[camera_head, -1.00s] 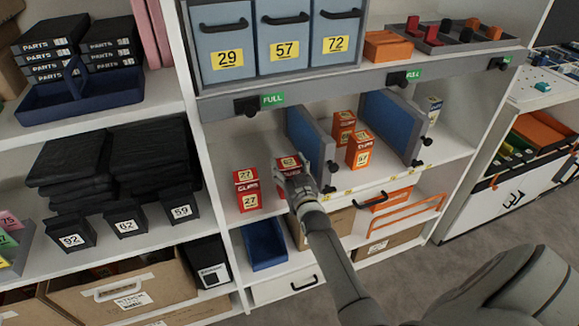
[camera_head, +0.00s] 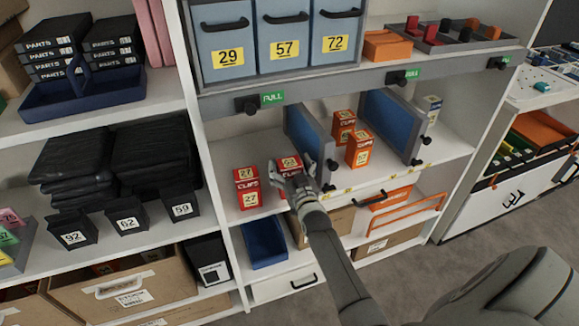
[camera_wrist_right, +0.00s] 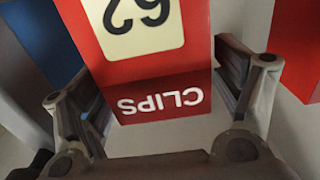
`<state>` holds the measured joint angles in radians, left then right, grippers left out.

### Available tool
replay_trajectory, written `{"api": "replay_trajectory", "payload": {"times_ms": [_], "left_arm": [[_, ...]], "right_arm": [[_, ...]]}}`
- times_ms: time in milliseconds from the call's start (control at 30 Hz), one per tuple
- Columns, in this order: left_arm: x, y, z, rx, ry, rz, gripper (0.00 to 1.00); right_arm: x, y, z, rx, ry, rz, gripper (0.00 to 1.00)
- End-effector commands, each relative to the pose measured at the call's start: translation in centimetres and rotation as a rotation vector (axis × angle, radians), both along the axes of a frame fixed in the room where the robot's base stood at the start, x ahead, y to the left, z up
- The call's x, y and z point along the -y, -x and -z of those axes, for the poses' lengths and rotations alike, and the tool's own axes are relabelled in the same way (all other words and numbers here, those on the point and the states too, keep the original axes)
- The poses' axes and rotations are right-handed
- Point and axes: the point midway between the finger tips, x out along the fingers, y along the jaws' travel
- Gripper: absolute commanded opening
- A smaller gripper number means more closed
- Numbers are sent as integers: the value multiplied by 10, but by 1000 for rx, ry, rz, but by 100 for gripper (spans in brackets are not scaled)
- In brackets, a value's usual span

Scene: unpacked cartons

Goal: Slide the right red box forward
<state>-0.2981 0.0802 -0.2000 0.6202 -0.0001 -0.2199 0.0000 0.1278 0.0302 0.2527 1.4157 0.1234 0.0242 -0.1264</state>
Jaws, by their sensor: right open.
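Two red CLIPS boxes stand on the middle shelf of the white rack: a left red box (camera_head: 247,187) and a right red box (camera_head: 288,163). My right gripper (camera_head: 292,184) is at the front of the right red box and hides its lower part. In the right wrist view, the right red box (camera_wrist_right: 150,45) shows its number label and upside-down CLIPS lettering. It lies between the spread fingers of my right gripper (camera_wrist_right: 160,92), with a visible gap beside the right finger. My left gripper is not in view.
A blue-grey divider panel (camera_head: 308,143) stands just right of the right red box. Beyond it are orange-red boxes (camera_head: 360,149) and a second divider (camera_head: 388,124). A shelf with blue bins (camera_head: 285,45) hangs above. A blue tray (camera_head: 264,243) sits below.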

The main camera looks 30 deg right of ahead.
Motion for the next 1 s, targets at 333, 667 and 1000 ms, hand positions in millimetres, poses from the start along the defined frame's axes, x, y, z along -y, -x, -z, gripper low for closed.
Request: {"api": "replay_trajectory", "payload": {"times_ms": [333,667,1000], "left_arm": [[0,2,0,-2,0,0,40],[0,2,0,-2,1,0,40],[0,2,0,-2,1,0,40]], "right_arm": [[-8,28,1,-1,-1,0,86],[-23,89,1,-2,-1,0,86],[-30,116,0,0,0,0,86]]}}
